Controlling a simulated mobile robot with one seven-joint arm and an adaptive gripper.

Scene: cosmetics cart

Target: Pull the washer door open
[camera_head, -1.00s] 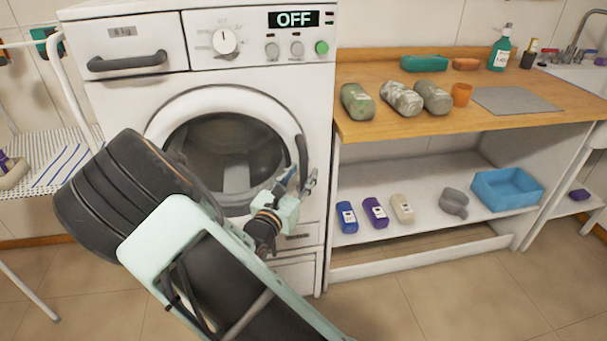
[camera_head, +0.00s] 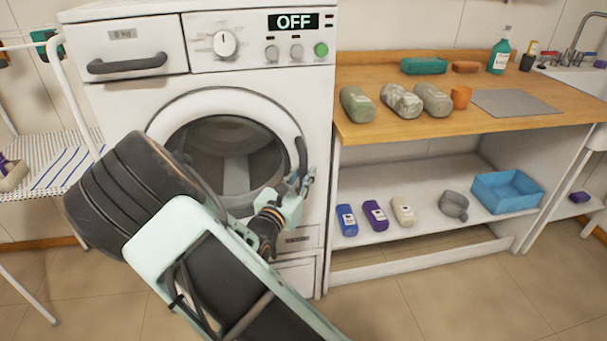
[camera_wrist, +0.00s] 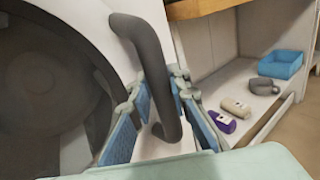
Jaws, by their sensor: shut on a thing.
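The white washer (camera_head: 295,95) stands at the left with its display reading OFF. Its round door (camera_head: 172,110) has a dark glass window and looks closed. The dark grey door handle (camera_head: 301,152) is on the door's right side, and it also fills the middle of the wrist view (camera_wrist: 150,45). My gripper (camera_head: 300,182) is at the lower part of this handle. In the wrist view its blue-padded fingers (camera_wrist: 162,105) are on either side of the handle and shut on it. My arm hides the lower left of the door.
The white shelf below (camera_head: 365,190) holds bottles, a grey pot (camera_head: 453,204) and a blue basin (camera_head: 505,190). A drying rack (camera_head: 60,170) stands left. The floor in front is clear.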

